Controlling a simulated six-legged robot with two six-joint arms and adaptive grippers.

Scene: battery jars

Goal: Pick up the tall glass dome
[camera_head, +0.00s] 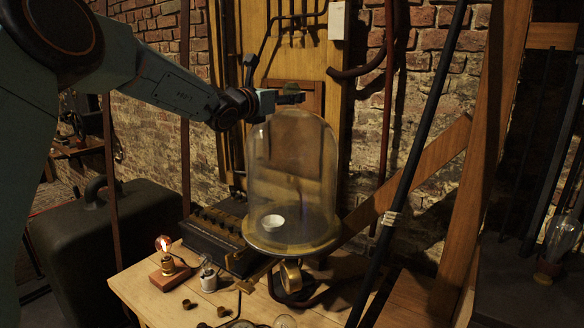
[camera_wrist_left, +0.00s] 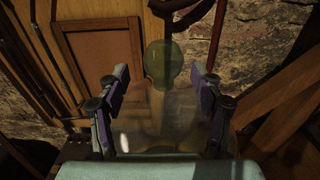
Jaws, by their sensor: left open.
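The tall glass dome (camera_head: 292,165) stands upright on a round dark base (camera_head: 290,246) at the table's back edge, with a small white cup (camera_head: 273,222) seen through it. My left gripper (camera_head: 292,97) is at the dome's top, reaching in from the left. In the left wrist view its two fingers (camera_wrist_left: 160,74) are spread wide, one on each side of the dome's greenish round knob (camera_wrist_left: 163,62), with visible gaps. The clear dome body (camera_wrist_left: 165,120) shows faintly below the knob. My right gripper is not in view.
A lit bulb on a wooden block (camera_head: 168,272), a small white-based bulb (camera_head: 208,280) and small brown cups stand on the wooden table (camera_head: 135,290). A dark slanted pole (camera_head: 410,165) and wooden beams stand to the dome's right. A brick wall is behind.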

